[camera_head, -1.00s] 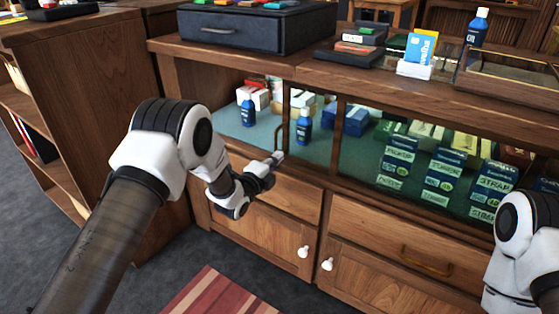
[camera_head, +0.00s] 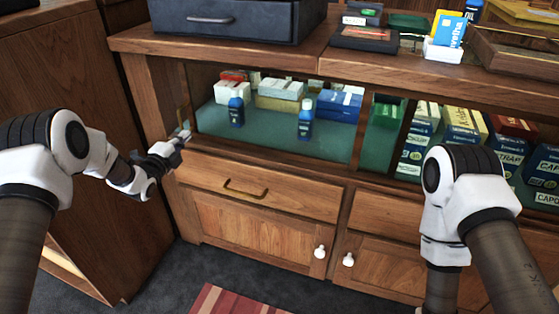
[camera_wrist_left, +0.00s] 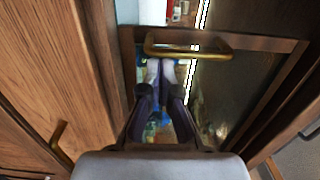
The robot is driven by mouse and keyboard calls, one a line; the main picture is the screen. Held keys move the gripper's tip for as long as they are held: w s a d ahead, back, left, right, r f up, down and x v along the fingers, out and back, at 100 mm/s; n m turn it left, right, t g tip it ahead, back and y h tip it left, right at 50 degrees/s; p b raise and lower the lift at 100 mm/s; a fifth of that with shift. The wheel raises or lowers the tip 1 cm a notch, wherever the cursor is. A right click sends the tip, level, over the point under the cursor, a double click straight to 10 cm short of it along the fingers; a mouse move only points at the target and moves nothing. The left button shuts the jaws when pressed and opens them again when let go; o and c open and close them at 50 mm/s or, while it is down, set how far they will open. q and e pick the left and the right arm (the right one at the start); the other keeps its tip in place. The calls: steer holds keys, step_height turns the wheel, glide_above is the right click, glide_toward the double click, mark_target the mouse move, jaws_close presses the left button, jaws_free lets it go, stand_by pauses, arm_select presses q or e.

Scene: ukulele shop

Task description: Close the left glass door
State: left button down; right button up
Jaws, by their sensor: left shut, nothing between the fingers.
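The left glass door (camera_head: 187,100) is a sliding wood-framed pane at the front of the display cabinet. Its left stile is at the left end of the opening, by the cabinet's side post. Its brass handle (camera_head: 182,117) is near that post and also shows large in the left wrist view (camera_wrist_left: 190,50). My left gripper (camera_head: 181,137) is shut and empty at the handle. In the left wrist view its fingertips (camera_wrist_left: 160,72) lie at the handle bar; I cannot tell whether they touch it. My right arm is at the right; its gripper is out of view.
Blue bottles (camera_head: 236,112) and boxes (camera_head: 340,106) stand behind the glass. Below are a drawer (camera_head: 260,186) and cupboard doors with white knobs (camera_head: 320,252). A wooden shelf unit (camera_head: 85,60) stands close on the left. A black case (camera_head: 235,22) sits on the countertop.

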arm_select(q)
steer(key=w+a+b, duration=0.1)
steer(key=w+a, duration=0.2)
steer(key=a, duration=0.6)
steer(key=shift+a+r, duration=0.15)
steer(key=shift+r, duration=0.05)
